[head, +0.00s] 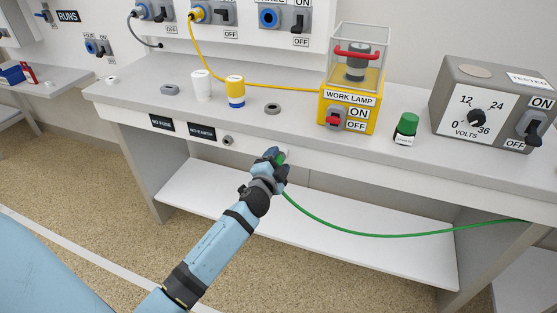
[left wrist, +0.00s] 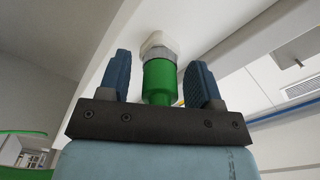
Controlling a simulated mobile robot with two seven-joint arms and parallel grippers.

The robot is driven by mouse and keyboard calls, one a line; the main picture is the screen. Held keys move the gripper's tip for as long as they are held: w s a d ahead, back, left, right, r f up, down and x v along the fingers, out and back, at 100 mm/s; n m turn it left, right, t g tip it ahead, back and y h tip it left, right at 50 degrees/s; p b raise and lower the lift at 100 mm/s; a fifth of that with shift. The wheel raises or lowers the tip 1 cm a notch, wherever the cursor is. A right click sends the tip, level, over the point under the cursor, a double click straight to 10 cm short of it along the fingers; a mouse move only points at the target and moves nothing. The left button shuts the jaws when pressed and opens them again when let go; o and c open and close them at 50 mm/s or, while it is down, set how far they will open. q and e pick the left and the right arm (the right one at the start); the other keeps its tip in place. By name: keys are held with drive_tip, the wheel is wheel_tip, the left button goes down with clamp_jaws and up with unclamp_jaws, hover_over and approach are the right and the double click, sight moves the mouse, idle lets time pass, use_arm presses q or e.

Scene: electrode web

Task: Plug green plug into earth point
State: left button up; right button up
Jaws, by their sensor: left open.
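The green plug (left wrist: 160,80) stands between the two blue fingers of my left gripper (left wrist: 163,82) in the left wrist view. Gaps show on both sides of it, so the fingers are open around it and not closed on it. Its far end meets a pale hex fitting (left wrist: 156,44) on the bench's front, which looks like the earth point; how deep it sits I cannot tell. In the head view, my left gripper (head: 274,160) is at the bench's front edge and mostly hides the plug (head: 282,158). My right gripper is out of view.
A green cable (head: 370,235) sags from the plug to the right. The bench top (head: 290,128) above holds a yellow work lamp box (head: 345,112), a green-capped part (head: 407,125), a volts box (head: 490,105) and cups. A lower shelf (head: 330,245) lies below.

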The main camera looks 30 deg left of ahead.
use_arm(q)
drive_tip(key=shift+c, duration=0.2)
drive_tip(key=c, duration=1)
drive_tip(key=shift+v, duration=0.75)
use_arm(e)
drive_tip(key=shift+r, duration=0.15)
use_arm(q)
drive_tip(key=shift+v, duration=1.1)
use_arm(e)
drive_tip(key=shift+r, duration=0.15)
use_arm(q)
drive_tip(key=shift+a+p, duration=0.1)
drive_tip(key=shift+p, duration=0.2)
